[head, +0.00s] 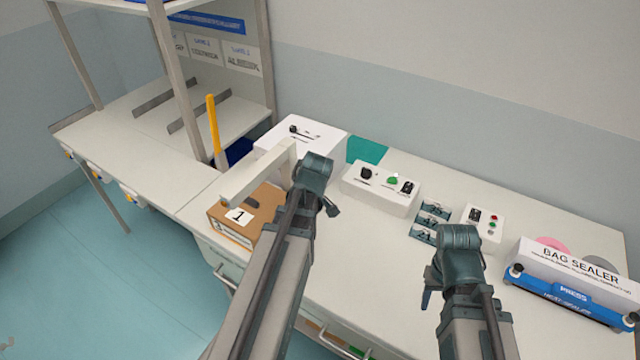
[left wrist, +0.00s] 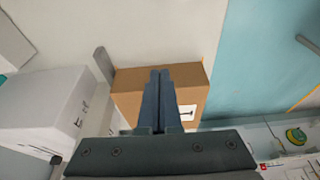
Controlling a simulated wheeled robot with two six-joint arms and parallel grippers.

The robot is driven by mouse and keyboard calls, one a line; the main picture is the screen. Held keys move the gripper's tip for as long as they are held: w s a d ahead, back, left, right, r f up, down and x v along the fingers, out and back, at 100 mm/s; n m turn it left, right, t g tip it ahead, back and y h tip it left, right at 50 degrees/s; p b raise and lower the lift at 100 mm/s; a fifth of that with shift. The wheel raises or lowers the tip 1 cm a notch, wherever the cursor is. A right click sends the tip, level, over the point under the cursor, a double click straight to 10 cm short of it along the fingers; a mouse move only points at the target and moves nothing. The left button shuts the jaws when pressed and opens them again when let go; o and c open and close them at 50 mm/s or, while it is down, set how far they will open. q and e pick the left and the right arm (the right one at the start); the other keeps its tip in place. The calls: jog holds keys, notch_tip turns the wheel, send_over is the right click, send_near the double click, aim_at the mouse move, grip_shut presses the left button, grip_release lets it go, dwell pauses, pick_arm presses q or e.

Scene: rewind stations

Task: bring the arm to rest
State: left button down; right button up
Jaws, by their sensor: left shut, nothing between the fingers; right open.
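My left arm reaches up from the bottom of the head view, with its gripper (head: 316,175) beside the white machine, above the bench. In the left wrist view its two fingers (left wrist: 160,78) are together with nothing between them. Beyond them is a brown cardboard box (left wrist: 195,88); I cannot tell the gap. The box also shows in the head view (head: 216,224), labelled 1. My right gripper (head: 430,288) is open and empty, above the bench in front of the small switch box. Its fingertips are partly hidden by its own wrist.
A white machine (head: 325,135) stands behind the cardboard box. A shelf post (head: 180,80) rises at left. The front bench top (head: 375,290) is clear.

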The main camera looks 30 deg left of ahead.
pick_arm(q)
jog(key=s+d+m+h, duration=0.1)
jog(key=s+d+m, duration=0.2)
jog(key=d+m, duration=0.7)
jog(key=s+d+m+h, duration=0.1)
jog(key=s+d+m, duration=0.3)
jog(key=d+m, duration=0.6)
jog(key=d, duration=0.8)
jog(key=shift+d+f+m+g, duration=0.25)
jog(key=shift+f+m+g, duration=0.05)
jog(key=shift+f, duration=0.1)
